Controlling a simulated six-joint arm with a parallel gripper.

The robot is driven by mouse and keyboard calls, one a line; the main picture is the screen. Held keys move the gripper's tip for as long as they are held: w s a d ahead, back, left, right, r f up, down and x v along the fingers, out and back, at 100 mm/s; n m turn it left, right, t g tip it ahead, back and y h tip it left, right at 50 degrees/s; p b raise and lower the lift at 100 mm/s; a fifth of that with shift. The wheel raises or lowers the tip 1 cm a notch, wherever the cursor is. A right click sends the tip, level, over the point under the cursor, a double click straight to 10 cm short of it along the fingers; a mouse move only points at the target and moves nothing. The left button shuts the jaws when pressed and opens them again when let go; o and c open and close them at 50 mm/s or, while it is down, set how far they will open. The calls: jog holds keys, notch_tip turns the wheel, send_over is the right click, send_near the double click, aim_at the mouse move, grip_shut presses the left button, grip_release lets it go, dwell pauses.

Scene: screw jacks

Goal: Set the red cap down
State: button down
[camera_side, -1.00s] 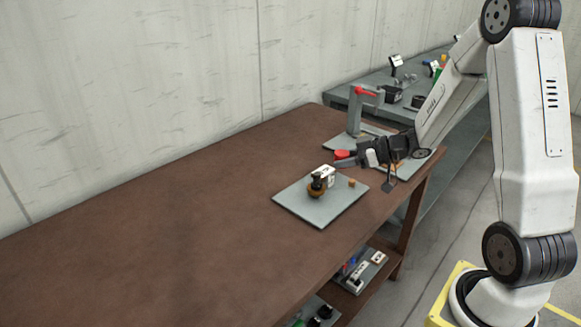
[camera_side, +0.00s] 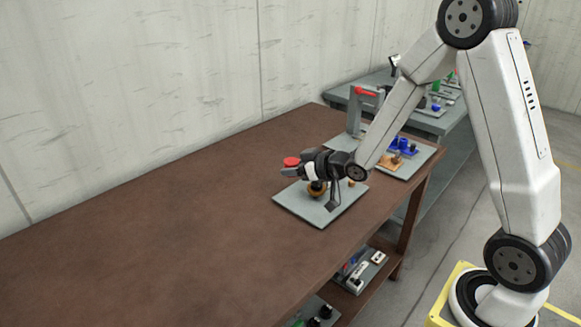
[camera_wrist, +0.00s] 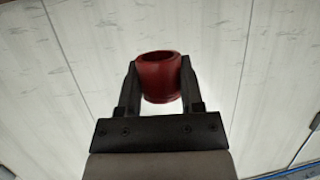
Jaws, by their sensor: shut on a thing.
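The red cap (camera_side: 291,162) is held between the fingers of my gripper (camera_side: 290,170), above the left part of the near grey plate. In the wrist view the cap (camera_wrist: 161,77) is a hollow red cylinder, gripped on both sides by the black fingers of my gripper (camera_wrist: 159,84), with the pale wall behind it. My gripper is shut on the cap and lies roughly level. The cap appears clear of the plate, though its exact height is hard to tell.
The near grey plate (camera_side: 318,218) lies on the brown table (camera_side: 150,240) and bears a brown-and-black part (camera_side: 316,189), partly hidden by my gripper. A stand with a red top (camera_side: 365,91) rises behind. Blue and orange parts (camera_side: 400,147) sit on another plate. The table's left side is clear.

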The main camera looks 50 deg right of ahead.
jog(key=shift+s+a+f+m+h, duration=0.1)
jog(key=shift+a+f+m+h, duration=0.25)
jog(key=shift+a, duration=0.5)
jog(key=shift+s+a+f+m+h, duration=0.1)
jog(key=shift+a+f+m+h, duration=0.2)
jog(key=shift+a+f, duration=0.35)
jog(key=shift+a+f+m+h, duration=0.25)
jog(key=shift+a+h, duration=0.1)
jog(key=shift+a, duration=0.65)
jog(key=v, duration=0.4)
jog(key=shift+s+r, duration=0.2)
jog(key=shift+r, duration=0.05)
jog(key=shift+d, duration=0.1)
